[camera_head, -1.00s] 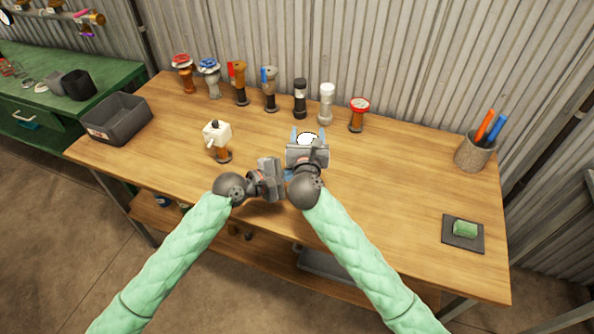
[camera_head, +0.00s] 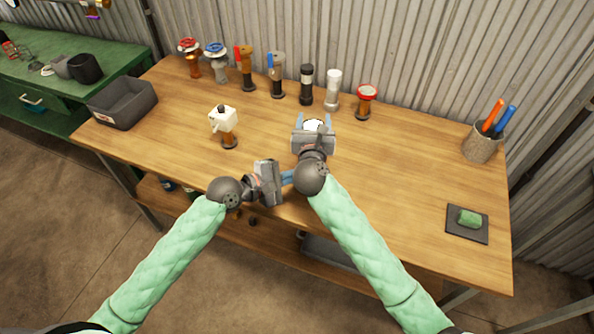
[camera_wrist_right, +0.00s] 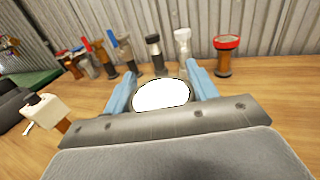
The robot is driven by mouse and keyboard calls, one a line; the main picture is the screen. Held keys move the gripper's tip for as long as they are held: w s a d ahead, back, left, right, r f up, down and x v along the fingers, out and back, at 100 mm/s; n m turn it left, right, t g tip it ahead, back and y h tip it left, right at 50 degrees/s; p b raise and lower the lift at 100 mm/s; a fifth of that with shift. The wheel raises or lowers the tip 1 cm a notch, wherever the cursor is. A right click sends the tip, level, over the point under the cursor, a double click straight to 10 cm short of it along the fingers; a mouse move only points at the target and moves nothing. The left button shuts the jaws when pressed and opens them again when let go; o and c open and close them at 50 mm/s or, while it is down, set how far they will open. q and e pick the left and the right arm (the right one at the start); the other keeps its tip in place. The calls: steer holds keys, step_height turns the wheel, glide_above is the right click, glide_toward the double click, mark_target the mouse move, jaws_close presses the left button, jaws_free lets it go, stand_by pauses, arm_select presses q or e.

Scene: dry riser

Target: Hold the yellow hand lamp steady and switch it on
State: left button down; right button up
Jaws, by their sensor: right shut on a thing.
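My right gripper (camera_head: 314,120) is shut on a round thing with a bright white face and dark rim, which I take to be the hand lamp (camera_head: 314,126). In the right wrist view the lamp (camera_wrist_right: 161,95) sits between the two blue fingers of the gripper (camera_wrist_right: 160,78). Its white face fills the gap; no yellow body or switch shows. The gripper is over the middle of the table. My left gripper (camera_head: 287,178) is nearer the front edge, pointing right, its fingers partly hidden by my right wrist. I cannot tell its opening or whether it touches anything.
On the wooden table (camera_head: 400,170), several valve-topped and capped fittings (camera_head: 306,85) line the back. A white-headed fitting (camera_head: 223,122) stands left of my grippers. A grey bin (camera_head: 122,104) is far left, a pen cup (camera_head: 482,142) and green sponge (camera_head: 469,218) right. The right-middle is clear.

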steer(key=o, duration=1.2)
steer(key=shift+o, duration=0.2)
